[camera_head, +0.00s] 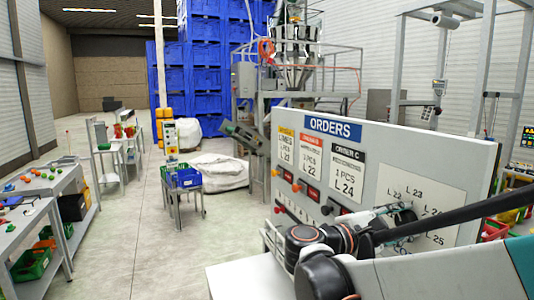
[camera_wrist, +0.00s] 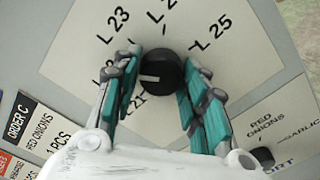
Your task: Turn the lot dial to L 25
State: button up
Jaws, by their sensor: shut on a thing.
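The lot dial (camera_wrist: 166,70) is a round black knob with a white pointer mark, on a pale plate (camera_wrist: 75,65). The mark points left in the wrist view, toward the side of L 21 and a partly hidden label that reads like L 22. L 23 is at upper left, another label at the top, and L 25 (camera_wrist: 211,32) at upper right. My gripper (camera_wrist: 161,66) has its teal-padded fingers on both sides of the dial, shut on it. In the head view my gripper (camera_head: 392,222) is at the plate (camera_head: 440,195) and hides the dial.
The grey orders board (camera_head: 385,150) carries order cards, including Order C (camera_head: 347,172) with L 24. Small knobs and red displays sit below the cards. In the wrist view a black knob (camera_wrist: 263,157) is right of my fingers. The floor (camera_head: 150,240) to the left is open.

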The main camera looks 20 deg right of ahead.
jog(key=m, duration=0.2)
jog(key=shift+a+r+m, duration=0.15)
jog(key=shift+a+m, duration=0.05)
jog(key=shift+m, duration=0.1)
jog(key=m, duration=1.1)
jog(key=shift+s+f+m+b, duration=0.2)
jog(key=shift+s+m+b, duration=0.1)
jog(key=shift+s+m, duration=0.1)
jog(key=m, duration=0.6)
jog(key=shift+c, duration=0.2)
jog(key=m, duration=0.4)
jog(key=shift+r+m, duration=0.1)
jog(key=shift+m, duration=0.2)
jog(key=shift+w+m, duration=0.1)
jog(key=shift+m, duration=1.3)
